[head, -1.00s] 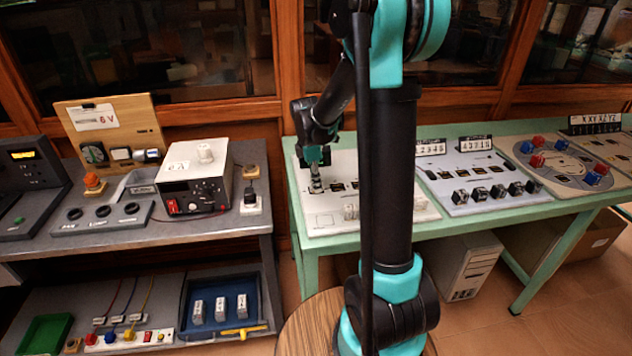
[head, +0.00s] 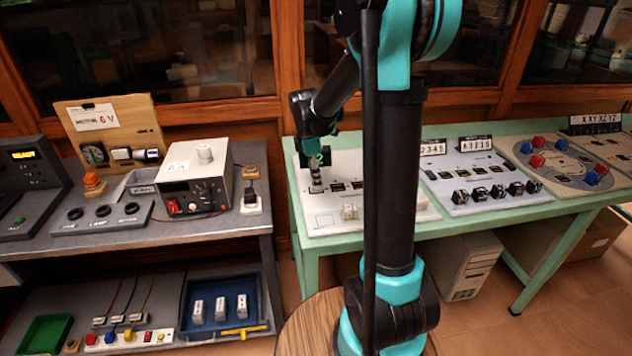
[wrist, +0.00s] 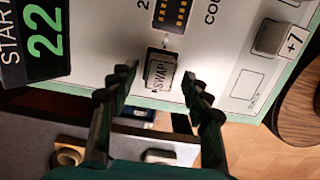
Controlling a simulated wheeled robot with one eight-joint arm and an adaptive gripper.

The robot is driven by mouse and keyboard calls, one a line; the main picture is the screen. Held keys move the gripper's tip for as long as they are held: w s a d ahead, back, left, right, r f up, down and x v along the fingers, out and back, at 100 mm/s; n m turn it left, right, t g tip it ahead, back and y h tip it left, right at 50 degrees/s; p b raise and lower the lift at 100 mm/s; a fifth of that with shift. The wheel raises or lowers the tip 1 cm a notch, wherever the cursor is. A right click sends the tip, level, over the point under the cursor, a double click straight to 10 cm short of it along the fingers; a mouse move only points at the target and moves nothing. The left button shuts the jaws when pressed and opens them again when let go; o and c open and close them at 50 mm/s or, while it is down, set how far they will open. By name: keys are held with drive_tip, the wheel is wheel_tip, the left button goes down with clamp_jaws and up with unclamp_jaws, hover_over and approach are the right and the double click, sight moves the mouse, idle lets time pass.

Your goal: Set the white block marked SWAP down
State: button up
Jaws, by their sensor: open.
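My gripper (wrist: 160,76) is open, with one dark finger on each side of the block and visible gaps between. In the head view my gripper (head: 316,172) is low over the left part of the panel (head: 325,222), at the block (head: 316,187), which is small and partly hidden there.
A block marked +7 (wrist: 271,37) sits to the right on the panel, near an empty outlined rectangle (wrist: 247,84). A sign with a green 22 (wrist: 42,30) is at the left.

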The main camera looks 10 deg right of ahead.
sight(312, 180)
wheel_tip(312, 180, up, 10)
drive_tip(key=a, duration=0.1)
drive_tip(key=shift+f, duration=0.1)
idle(0.3)
